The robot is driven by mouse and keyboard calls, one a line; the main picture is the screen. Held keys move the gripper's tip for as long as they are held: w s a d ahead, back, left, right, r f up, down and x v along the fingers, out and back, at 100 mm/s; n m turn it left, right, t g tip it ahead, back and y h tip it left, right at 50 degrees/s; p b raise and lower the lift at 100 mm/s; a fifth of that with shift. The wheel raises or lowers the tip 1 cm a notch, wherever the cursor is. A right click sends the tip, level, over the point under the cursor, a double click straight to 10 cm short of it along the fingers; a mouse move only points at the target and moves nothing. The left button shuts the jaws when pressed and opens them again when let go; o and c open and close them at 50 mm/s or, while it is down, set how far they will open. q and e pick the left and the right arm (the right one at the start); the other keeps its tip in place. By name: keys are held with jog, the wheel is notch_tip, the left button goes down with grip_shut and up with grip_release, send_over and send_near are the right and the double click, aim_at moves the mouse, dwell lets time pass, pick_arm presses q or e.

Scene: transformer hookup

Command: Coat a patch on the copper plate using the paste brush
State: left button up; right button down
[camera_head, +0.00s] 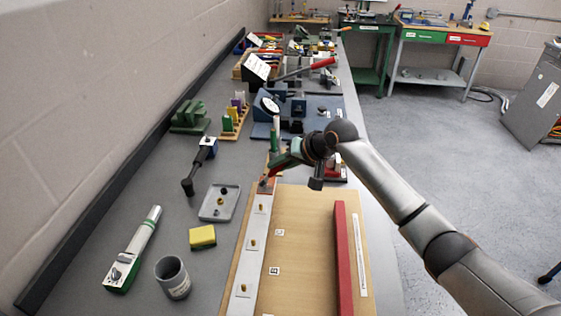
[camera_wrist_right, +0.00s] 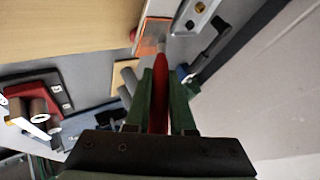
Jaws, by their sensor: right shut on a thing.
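My right gripper (camera_head: 280,163) is shut on the red handle of the paste brush (camera_head: 271,173) at the far end of the wooden board. In the right wrist view the red brush handle (camera_wrist_right: 160,95) lies between the green fingers, and its pale tip reaches toward an orange-copper plate (camera_wrist_right: 155,31). The tip appears at the plate's edge; I cannot tell whether it touches. In the head view the copper plate (camera_head: 266,186) sits at the far end of a pale strip, partly hidden by the brush and gripper. My left gripper is out of view.
The wooden board (camera_head: 305,240) carries a red bar (camera_head: 343,260). Left of it are a grey tray (camera_head: 219,203), a yellow sponge (camera_head: 203,236), a grey cup (camera_head: 172,278) and a green-and-white tool (camera_head: 133,250). Blue fixtures (camera_head: 315,105) stand beyond my gripper.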

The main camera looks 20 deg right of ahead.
jog(key=shift+s, duration=0.2)
jog(key=shift+w+d, duration=0.25)
jog(key=shift+w, duration=0.5)
jog(key=shift+s+f, duration=0.1)
jog(key=shift+s+a, duration=0.3)
jog(key=shift+s, duration=0.35)
jog(key=r, duration=0.1)
jog(key=w+r, duration=0.1)
jog(key=r, duration=0.2)
jog(key=shift+w+d+r, duration=0.1)
jog(key=shift+w+d, duration=0.2)
dwell(0.8)
